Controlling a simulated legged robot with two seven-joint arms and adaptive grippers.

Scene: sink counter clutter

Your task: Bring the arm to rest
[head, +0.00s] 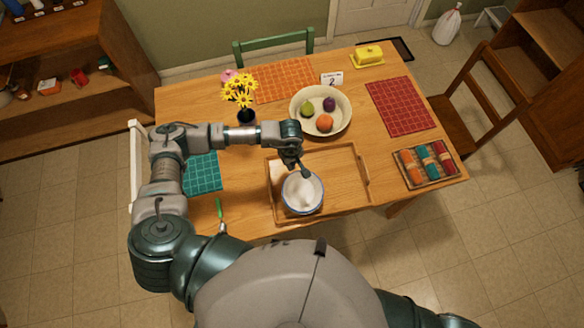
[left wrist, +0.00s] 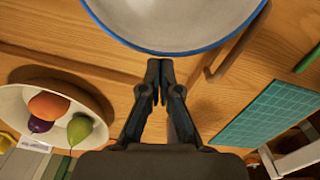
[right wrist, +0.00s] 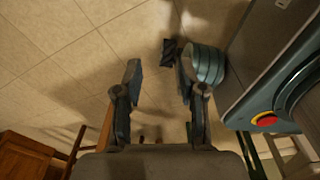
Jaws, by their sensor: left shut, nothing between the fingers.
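My left arm reaches over the table from the left in the head view. Its gripper (head: 305,172) is at the far rim of a white bowl with a blue rim (head: 303,190). In the left wrist view the left gripper (left wrist: 160,66) has its fingertips together with nothing between them, close to the bowl's rim (left wrist: 180,52); I cannot tell whether they touch. The bowl stands on a wooden tray (head: 276,165). My right gripper (right wrist: 158,75) shows in the right wrist view, fingers apart and empty, with floor behind it. It is not visible in the head view.
A cream fruit bowl (head: 341,128), a vase of yellow flowers (head: 240,96), a teal placemat (head: 205,174) and a green-handled utensil (head: 219,210) are around the tray. A box of colored rolls (head: 426,163) lies at right. Bare wood shows right of the tray.

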